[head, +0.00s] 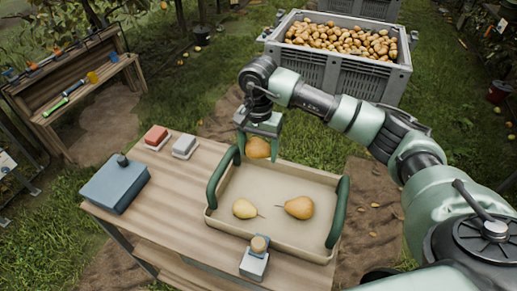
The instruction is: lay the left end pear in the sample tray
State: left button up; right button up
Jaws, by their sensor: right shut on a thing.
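My right gripper (258,151) points down, shut on an orange-brown pear (258,147). It holds the pear at the far edge of a tan tray with green handles (278,238), near the left handle; the gap below is hard to judge. Inside the tray lie a yellow pear (244,208) at the left and an orange-brown pear (299,207) at the right, apart from each other. No other tray is clearly labelled as the sample tray. My left gripper is not in view.
The wooden table (160,200) also bears a blue box (116,183), a red block (156,137), a grey-white block (184,146) and a small device with a round wooden top (255,258). A grey bin (340,68) full of pears stands behind.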

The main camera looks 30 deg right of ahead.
jog(key=b, duration=0.7)
send_over(259, 185)
jog(key=shift+a+f, duration=0.1)
jog(key=shift+f, duration=3.95)
jog(key=shift+f+b, duration=2)
jog(key=shift+f, duration=0.5)
jog(key=o, duration=1.6)
notch_tip(259, 185, up, 8)
jog(key=b, duration=0.1)
jog(key=shift+s+f, duration=0.1)
